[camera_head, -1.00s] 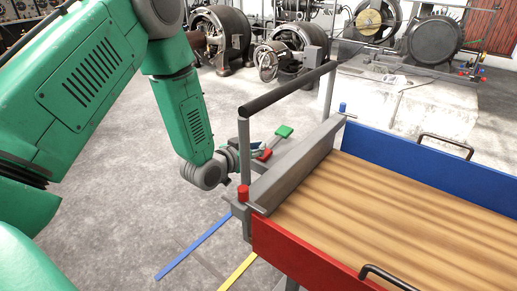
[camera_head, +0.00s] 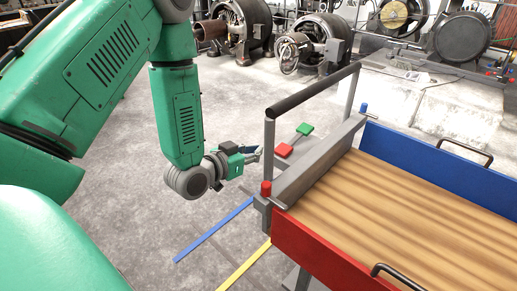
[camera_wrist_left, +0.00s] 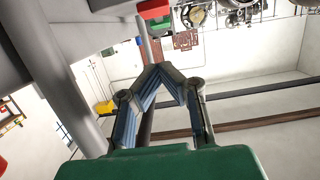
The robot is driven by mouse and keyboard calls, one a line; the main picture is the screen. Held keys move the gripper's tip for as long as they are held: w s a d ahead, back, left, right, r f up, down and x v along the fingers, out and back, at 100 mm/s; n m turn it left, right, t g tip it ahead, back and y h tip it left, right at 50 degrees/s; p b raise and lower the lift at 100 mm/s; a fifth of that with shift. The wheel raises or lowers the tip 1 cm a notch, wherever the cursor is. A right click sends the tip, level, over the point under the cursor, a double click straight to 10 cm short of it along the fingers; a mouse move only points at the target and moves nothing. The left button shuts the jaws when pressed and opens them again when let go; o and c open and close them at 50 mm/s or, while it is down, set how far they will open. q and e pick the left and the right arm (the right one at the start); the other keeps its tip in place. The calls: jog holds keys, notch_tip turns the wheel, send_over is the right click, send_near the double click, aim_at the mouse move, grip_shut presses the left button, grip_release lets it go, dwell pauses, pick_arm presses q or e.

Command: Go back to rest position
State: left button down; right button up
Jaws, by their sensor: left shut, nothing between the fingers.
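My left gripper (camera_head: 254,154) is at the end of the green left arm, left of the cart's handle post and apart from the cart's panels. In the left wrist view its fingers (camera_wrist_left: 160,68) meet at the tips with nothing between them. The cart (camera_head: 430,215) has a wooden bed, a red side, a blue side and a dark push handle (camera_head: 312,91). The handle's grey post also shows close by in the left wrist view (camera_wrist_left: 65,75). My right gripper is not in view.
A red pedal (camera_head: 283,150) and a green pedal (camera_head: 304,129) are behind the handle post. Blue (camera_head: 215,230) and yellow (camera_head: 245,265) lines mark the floor. Old dynamos (camera_head: 240,25) stand at the back. The grey floor left of the cart is clear.

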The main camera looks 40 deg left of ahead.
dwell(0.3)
pick_arm(q)
jog(key=s+d+f+g, duration=0.2)
jog(key=s+f+g, duration=0.25)
jog(key=f, duration=0.25)
jog(key=s+d+f+g, duration=0.3)
jog(key=s+f, duration=0.3)
jog(key=f, duration=0.1)
jog(key=s+d+f+g, duration=0.2)
jog(key=s+f+g, duration=0.1)
jog(key=s, duration=0.6)
jog(key=s+d+f+g+y+p, duration=0.1)
jog(key=s+d+f+g, duration=0.1)
jog(key=s, duration=0.7)
jog(key=shift+s+d+f+g, duration=0.2)
jog(key=shift+f+g, duration=0.35)
jog(key=shift+g, duration=0.6)
jog(key=shift+w, duration=0.2)
